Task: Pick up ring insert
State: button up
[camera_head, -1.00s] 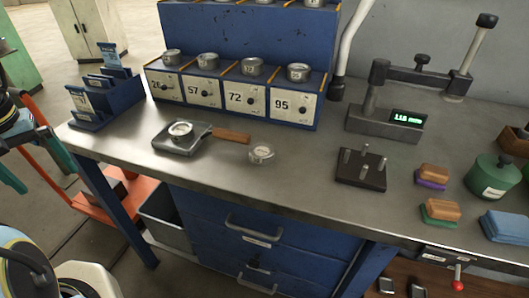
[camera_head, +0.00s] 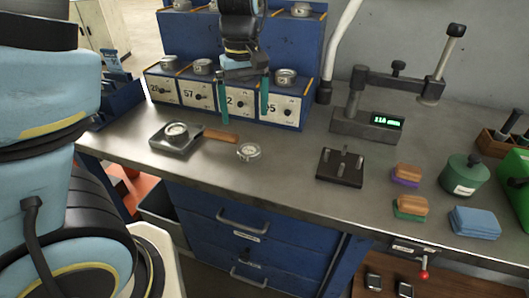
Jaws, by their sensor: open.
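A round metal ring piece (camera_head: 249,152) with a pale face lies loose on the steel bench. A similar ring (camera_head: 176,130) sits in a square metal holder (camera_head: 163,141) with a wooden handle (camera_head: 220,136). More metal rings stand on the blue numbered rack (camera_head: 305,115), including one above the 57 label (camera_head: 203,66) and one above the 95 label (camera_head: 285,76). I cannot tell which is the ring insert. My gripper (camera_head: 243,117) is open and empty, fingers pointing down, in front of the 72 label in the picture. It hides the rack top there.
A dark block with upright pins (camera_head: 340,167) stands right of the loose ring. Behind it is a gauge stand with a green display (camera_head: 388,121). Brushes (camera_head: 409,205), a green canister (camera_head: 464,174) and blue cloths (camera_head: 475,222) lie at right. The front middle bench is clear.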

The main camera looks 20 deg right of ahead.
aim_at(249, 148)
jog(key=f, duration=0.7)
jog(key=f+p, duration=0.1)
jog(key=f, duration=0.2)
jog(key=shift+s+d+f, duration=0.15)
jog(key=shift+s+f, duration=0.1)
jog(key=shift+f, duration=0.1)
grip_shut()
dwell(0.5)
